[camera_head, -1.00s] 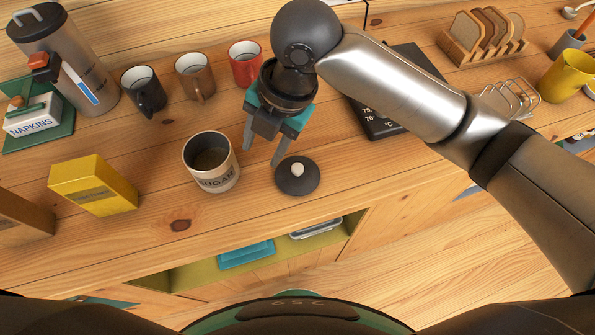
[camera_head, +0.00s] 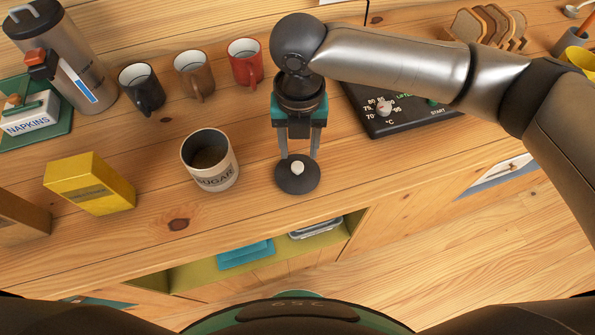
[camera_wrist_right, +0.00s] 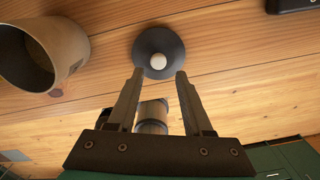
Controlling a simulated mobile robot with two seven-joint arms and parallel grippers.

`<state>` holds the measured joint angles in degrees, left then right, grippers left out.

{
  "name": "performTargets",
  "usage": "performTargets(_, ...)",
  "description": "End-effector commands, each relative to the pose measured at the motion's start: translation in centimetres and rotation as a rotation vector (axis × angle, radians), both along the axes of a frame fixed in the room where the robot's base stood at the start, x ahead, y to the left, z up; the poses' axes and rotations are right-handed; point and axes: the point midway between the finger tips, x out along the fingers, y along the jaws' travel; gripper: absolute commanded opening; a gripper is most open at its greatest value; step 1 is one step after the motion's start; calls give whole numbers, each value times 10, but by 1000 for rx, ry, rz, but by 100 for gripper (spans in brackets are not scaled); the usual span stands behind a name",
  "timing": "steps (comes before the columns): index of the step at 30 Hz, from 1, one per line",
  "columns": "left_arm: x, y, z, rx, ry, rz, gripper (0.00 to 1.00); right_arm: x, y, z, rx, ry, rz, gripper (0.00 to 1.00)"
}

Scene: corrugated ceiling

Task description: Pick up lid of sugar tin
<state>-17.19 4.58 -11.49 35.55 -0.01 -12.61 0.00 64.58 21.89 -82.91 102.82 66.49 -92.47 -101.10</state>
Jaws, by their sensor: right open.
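The lid of the sugar tin (camera_head: 297,178) is a dark round disc with a pale knob, lying on the wooden counter near its front edge. It also shows in the right wrist view (camera_wrist_right: 158,53), just beyond the fingertips. The sugar tin (camera_head: 210,162) stands uncovered to the left of the lid. Its open rim and side also show in the right wrist view (camera_wrist_right: 45,50). My right gripper (camera_head: 299,157) is open and empty, with its two fingers at the far side of the lid and the knob roughly in line between them. Contact cannot be told. My left gripper is out of view.
A yellow box (camera_head: 90,184) stands left of the tin. Black, brown and red mugs (camera_head: 245,64) line the back. A black appliance panel (camera_head: 400,115) lies to the right. Below the counter's front edge is an open shelf with a teal item (camera_head: 245,254).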

Motion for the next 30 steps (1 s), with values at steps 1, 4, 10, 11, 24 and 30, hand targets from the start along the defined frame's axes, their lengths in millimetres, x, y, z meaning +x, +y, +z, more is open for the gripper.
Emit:
performTargets(1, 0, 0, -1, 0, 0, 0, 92, -1, 0, -7, -1, 2, 0, 50)
performTargets(4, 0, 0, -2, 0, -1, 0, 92, 0, 0, -12, 1, 1, 1, 50)
performTargets(10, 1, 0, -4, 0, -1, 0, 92, 0, 2, -33, 0, 2, -1, 50)
performTargets(11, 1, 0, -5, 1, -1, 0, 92, 0, 2, -39, -1, 3, -1, 50)
performTargets(24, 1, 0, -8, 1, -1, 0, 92, 1, 2, -65, 0, -1, 1, 50)
performTargets(30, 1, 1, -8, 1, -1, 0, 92, 1, 2, -65, 0, -1, 1, 32)
